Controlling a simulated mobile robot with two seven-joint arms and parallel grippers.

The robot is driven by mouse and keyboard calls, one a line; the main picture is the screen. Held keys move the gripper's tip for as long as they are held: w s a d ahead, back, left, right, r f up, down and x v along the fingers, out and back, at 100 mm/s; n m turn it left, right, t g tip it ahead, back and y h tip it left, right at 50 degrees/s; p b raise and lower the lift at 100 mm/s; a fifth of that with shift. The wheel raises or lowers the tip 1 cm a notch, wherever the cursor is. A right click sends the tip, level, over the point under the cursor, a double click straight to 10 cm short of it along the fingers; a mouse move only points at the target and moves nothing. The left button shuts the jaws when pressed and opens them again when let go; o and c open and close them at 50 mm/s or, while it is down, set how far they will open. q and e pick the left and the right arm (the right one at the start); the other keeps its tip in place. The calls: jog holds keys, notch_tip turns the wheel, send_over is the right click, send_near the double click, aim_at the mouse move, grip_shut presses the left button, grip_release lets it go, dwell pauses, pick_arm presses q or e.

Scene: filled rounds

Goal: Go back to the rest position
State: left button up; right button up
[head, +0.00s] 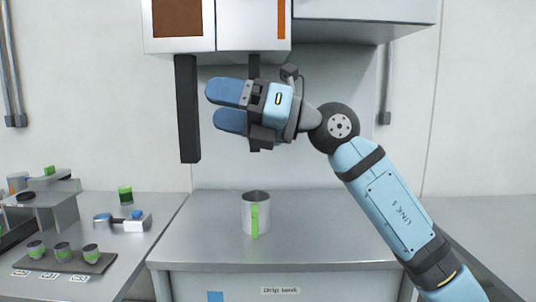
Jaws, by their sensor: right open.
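My right gripper (220,105) is raised high in the middle of the head view, its two blue fingers pointing left. The fingers are apart with nothing between them. It hangs in front of the dark vertical bars under the wall cabinet, well above the steel counter (320,240). My left gripper is out of view.
A metal pitcher (248,215) with a green strip stands upright on the counter, below the gripper. A wall cabinet (255,25) is close above the gripper. A side table at left holds a tray (58,262) with several small green-banded cups, and a black-handled tool (118,219).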

jog(key=d+f+m+t+h, duration=0.3)
jog(key=d+f+m+t, duration=0.3)
jog(key=f+m, duration=0.5)
jog(key=d+f+m+t+h, duration=0.3)
jog(key=d+f+m+t, duration=0.3)
jog(key=f+m, duration=0.55)
jog(key=d+f+m+t+h, duration=0.3)
jog(key=d+f+m+t, duration=0.3)
jog(key=f+m, duration=0.55)
jog(key=s+d+f+m+g+h, duration=0.3)
jog(key=s+f+m+g+h, duration=0.15)
jog(key=s+f, duration=0.8)
jog(key=s+d+f+m+g+h, duration=0.4)
jog(key=s+f, duration=0.5)
jog(key=f, duration=0.6)
pick_arm(q)
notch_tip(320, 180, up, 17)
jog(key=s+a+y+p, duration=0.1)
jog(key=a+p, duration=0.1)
jog(key=p, duration=2.6)
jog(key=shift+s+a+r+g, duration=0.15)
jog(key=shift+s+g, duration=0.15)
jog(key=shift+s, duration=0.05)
pick_arm(e)
notch_tip(320, 180, up, 17)
jog(key=s+d, duration=0.1)
jog(key=shift+r, duration=0.2)
